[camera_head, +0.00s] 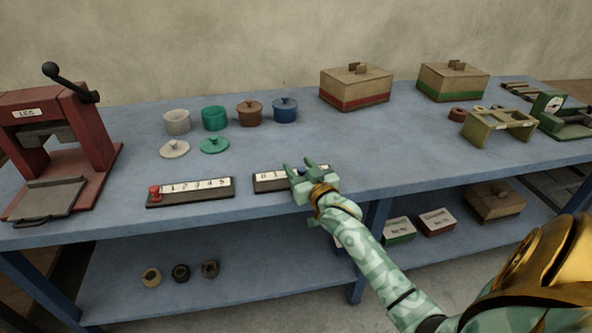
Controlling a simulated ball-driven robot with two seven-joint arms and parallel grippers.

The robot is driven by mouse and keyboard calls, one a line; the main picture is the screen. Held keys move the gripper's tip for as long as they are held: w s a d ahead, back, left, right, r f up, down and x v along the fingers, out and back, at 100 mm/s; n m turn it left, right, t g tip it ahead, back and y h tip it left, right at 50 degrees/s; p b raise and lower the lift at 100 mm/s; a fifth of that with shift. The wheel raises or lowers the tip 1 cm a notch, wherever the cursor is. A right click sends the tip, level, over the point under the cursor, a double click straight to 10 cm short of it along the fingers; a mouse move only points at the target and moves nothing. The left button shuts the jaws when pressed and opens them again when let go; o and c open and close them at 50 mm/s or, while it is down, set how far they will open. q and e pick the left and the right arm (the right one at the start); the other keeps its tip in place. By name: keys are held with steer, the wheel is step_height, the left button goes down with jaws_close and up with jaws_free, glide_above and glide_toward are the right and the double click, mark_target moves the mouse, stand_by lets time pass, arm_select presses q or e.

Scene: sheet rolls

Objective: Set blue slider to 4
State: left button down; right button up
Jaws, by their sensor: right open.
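The blue slider's dark base (262,187) with its white number strip lies near the front edge of the blue table. My right gripper (299,168) is open over the right part of this slider. A bit of blue, seemingly the knob, shows between the fingers, but I cannot tell if they touch it. The gripper hides most of the numbers, so the knob's setting cannot be read. My left gripper is not in view.
A second slider (190,192) with a red knob (154,192) at its left end lies to the left. A red press (75,130) stands far left. Several small pots, including a blue one (285,110), and two lidded boxes (355,88) stand behind. The table's middle right is clear.

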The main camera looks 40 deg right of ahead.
steer(key=shift+w+d, duration=0.1)
steer(key=shift+w, duration=0.35)
jaws_close()
steer(key=shift+s+d+r+p, duration=0.15)
steer(key=shift+s+d+p, duration=0.25)
steer(key=shift+d, duration=0.2)
steer(key=shift+s+d+r+p, duration=0.1)
steer(key=shift+s+d+p, duration=0.2)
steer(key=shift+d+p, duration=0.25)
steer(key=shift+s+d+f, duration=0.1)
steer(key=shift+s+d, duration=0.05)
steer(key=shift+d, duration=0.2)
steer(key=shift+a+f, duration=0.1)
steer(key=shift+f, duration=0.05)
jaws_free()
